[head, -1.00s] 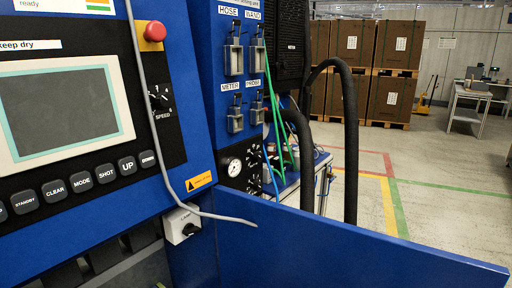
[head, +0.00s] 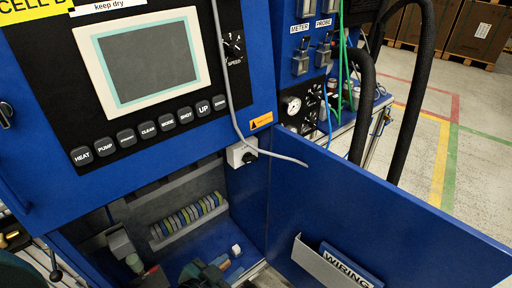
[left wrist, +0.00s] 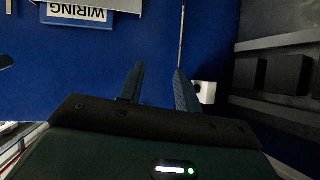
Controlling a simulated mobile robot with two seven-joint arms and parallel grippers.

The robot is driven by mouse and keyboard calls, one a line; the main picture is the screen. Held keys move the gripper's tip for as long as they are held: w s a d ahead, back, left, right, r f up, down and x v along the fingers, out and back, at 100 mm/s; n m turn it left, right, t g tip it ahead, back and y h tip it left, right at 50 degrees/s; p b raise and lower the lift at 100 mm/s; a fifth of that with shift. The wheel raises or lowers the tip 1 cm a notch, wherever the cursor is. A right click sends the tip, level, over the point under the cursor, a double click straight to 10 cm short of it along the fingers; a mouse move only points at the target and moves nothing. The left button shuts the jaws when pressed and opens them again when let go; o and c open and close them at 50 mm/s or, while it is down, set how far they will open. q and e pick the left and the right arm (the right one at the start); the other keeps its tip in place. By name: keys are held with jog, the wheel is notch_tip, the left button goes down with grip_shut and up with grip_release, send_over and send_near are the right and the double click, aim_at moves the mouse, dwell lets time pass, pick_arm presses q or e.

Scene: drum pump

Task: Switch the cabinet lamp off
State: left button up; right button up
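The lamp switch (head: 241,153) is a small light grey box with a black knob. It sits under the right end of the control panel, by the hinge side of the blue door; its knob angle is too small to read. My right gripper is not in view. No lamp is seen.
A grey cable (head: 228,95) hangs down the panel and bends past the switch over the door. A WIRING pocket (head: 325,268) is on the door. The open cabinet bay holds a terminal row (head: 190,215). Black hoses (head: 405,120) stand behind the door.

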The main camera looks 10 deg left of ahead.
pick_arm(q)
jog(key=w+a+r+m+t+h+b, duration=0.1)
jog(key=w+a+m+t+b, duration=0.1)
jog(key=w+m+b, duration=0.85)
jog(key=m+t+y+b, duration=0.1)
jog(key=m+b, duration=0.2)
jog(key=m, duration=0.3)
send_near(246, 163)
jog(key=b+x, duration=0.1)
jog(key=x, duration=0.9)
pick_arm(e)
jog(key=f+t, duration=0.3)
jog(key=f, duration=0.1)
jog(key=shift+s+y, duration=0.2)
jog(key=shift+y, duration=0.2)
pick_arm(q)
jog(key=shift+c, duration=0.4)
grip_shut()
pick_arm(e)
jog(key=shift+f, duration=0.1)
pick_arm(q)
jog(key=shift+f+b, duration=0.1)
jog(key=shift+b, duration=0.2)
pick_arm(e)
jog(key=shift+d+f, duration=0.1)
